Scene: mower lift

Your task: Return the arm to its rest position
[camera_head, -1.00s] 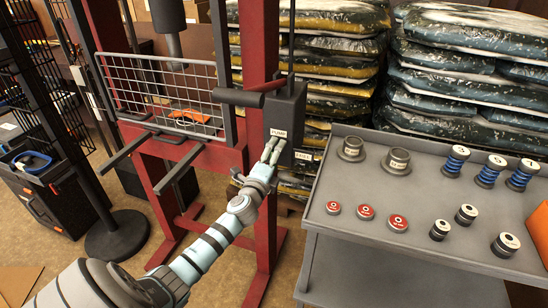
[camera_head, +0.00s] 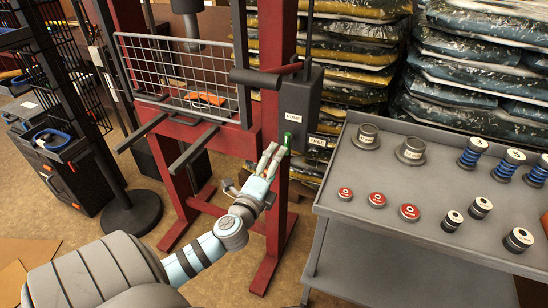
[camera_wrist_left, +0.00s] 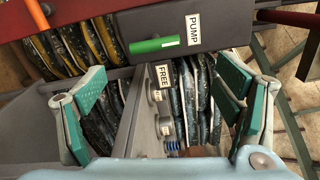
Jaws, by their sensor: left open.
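My left arm comes in from the bottom left of the head view. Its gripper (camera_head: 274,153) is open, with its fingertips just below and left of the grey pump box (camera_head: 298,98), in front of the red frame. A small green handle (camera_head: 287,139) shows under the PUMP label, close to the fingertips. In the left wrist view the two green-padded fingers (camera_wrist_left: 165,100) are spread wide with nothing between them. The green handle (camera_wrist_left: 155,45) lies ahead of them on the dark box (camera_wrist_left: 205,30). My right gripper is not in view.
The red lift frame (camera_head: 277,205) stands right behind the gripper. A grey cart (camera_head: 400,230) with caps, springs and red buttons stands at the right. Stacked bags (camera_head: 470,65) are behind it. A black stand (camera_head: 130,212) is at the left. A wire basket (camera_head: 180,75) hangs above.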

